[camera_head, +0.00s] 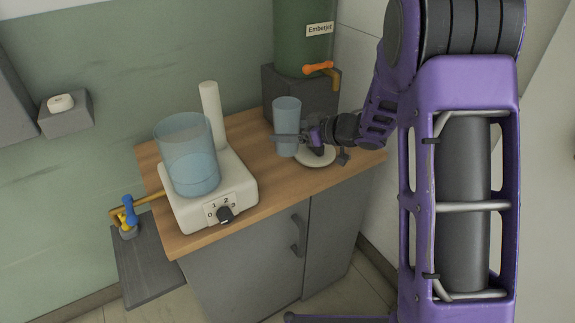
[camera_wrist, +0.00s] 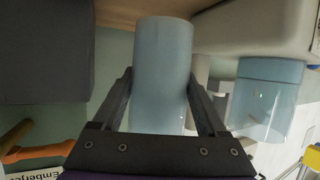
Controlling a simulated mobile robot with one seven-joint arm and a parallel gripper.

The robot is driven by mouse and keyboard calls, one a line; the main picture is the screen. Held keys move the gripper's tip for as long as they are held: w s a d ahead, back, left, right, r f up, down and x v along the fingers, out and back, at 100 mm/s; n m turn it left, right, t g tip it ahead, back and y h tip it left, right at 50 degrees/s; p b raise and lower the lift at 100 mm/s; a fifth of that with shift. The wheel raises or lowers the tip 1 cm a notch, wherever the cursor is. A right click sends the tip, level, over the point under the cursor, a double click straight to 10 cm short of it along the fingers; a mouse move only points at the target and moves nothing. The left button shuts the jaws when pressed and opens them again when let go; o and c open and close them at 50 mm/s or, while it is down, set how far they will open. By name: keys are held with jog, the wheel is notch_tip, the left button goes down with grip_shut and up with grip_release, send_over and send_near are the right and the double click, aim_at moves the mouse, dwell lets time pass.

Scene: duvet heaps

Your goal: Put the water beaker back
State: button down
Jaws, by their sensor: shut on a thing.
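The water beaker (camera_head: 287,112) is a pale blue see-through cup, upright over the back right part of the counter. My gripper (camera_head: 290,138) is shut on it, with one finger on each side. In the wrist view the beaker (camera_wrist: 162,70) stands between both fingers of my gripper (camera_wrist: 162,92). A round white disc (camera_head: 318,160) lies on the counter just right of the beaker, partly behind my gripper. I cannot tell whether the beaker's base touches the counter.
A white blender base (camera_head: 236,190) with a dial carries a large blue jug (camera_head: 186,150) at left. A green Emberjet tank (camera_head: 300,35) with an orange-handled tap (camera_head: 318,68) stands behind the beaker on a dark block. Bare wooden counter (camera_head: 262,165) lies between blender and beaker.

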notch_tip(320, 180, down, 8)
jog(key=shift+r+b, duration=0.1)
jog(key=shift+b, duration=0.7)
grip_release()
jog(key=shift+f, duration=0.2)
jog(key=shift+r, duration=0.15)
jog(key=shift+d+r, duration=0.2)
jog(key=shift+d, duration=0.05)
jog(key=p+v, duration=0.1)
jog(key=v, duration=1)
jog(key=shift+s+d+p, duration=0.15)
jog(key=shift+s+p, duration=0.1)
jog(key=shift+p, duration=0.1)
